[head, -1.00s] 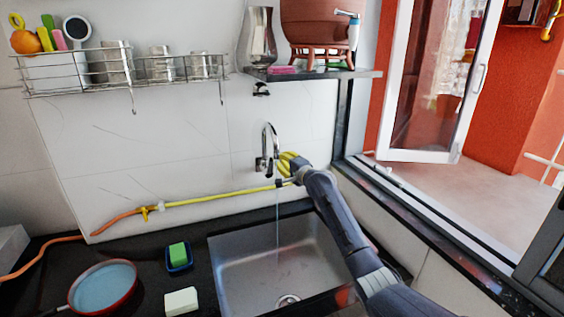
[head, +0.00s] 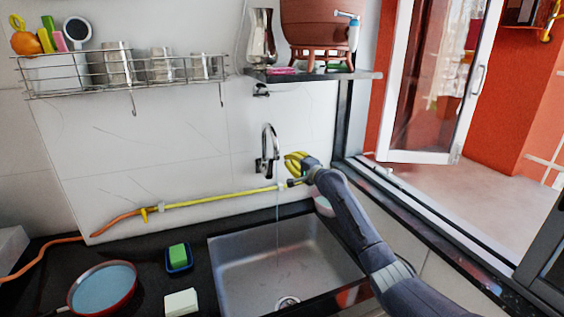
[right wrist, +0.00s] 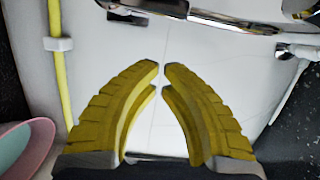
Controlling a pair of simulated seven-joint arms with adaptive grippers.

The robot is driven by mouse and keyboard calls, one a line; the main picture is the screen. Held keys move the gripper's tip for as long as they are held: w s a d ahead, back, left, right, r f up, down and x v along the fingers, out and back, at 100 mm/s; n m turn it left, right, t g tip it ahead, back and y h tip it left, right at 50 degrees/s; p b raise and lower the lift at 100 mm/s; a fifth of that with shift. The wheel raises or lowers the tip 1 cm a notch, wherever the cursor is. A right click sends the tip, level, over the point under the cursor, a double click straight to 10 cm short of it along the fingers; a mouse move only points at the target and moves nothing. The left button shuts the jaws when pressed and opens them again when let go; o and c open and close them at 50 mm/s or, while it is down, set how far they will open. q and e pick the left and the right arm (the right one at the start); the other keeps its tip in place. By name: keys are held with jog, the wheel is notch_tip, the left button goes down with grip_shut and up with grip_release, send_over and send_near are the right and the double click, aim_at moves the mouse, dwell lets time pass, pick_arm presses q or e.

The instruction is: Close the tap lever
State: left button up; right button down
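The chrome tap (head: 268,142) stands on the white wall above the sink, with a thin water stream (head: 277,225) falling from it. Its lever is too small to tell clearly in the head view. In the right wrist view, chrome tap parts (right wrist: 215,14) cross the top, and a slim chrome rod (right wrist: 297,50), perhaps the lever, is at the upper right. My right gripper (head: 290,162) is just right of the tap, apart from it. Its yellow fingers (right wrist: 161,68) nearly meet at the tips, with nothing between them. My left gripper is out of view.
The metal sink (head: 225,262) lies below. A yellow hose (head: 215,197) runs along the wall near my gripper. A pale bowl (head: 323,206) is beside my right arm. A shelf (head: 310,75) with a clay pot (head: 318,25) is above. The window ledge is right.

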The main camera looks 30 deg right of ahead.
aim_at(269, 168)
jog(key=s+d+m, duration=0.1)
jog(key=s+d, duration=0.1)
jog(key=s, duration=0.8)
jog(key=w+a, duration=0.5)
jog(key=w, duration=0.5)
jog(key=shift+w, duration=0.25)
jog(key=shift+a, duration=0.1)
dwell(0.3)
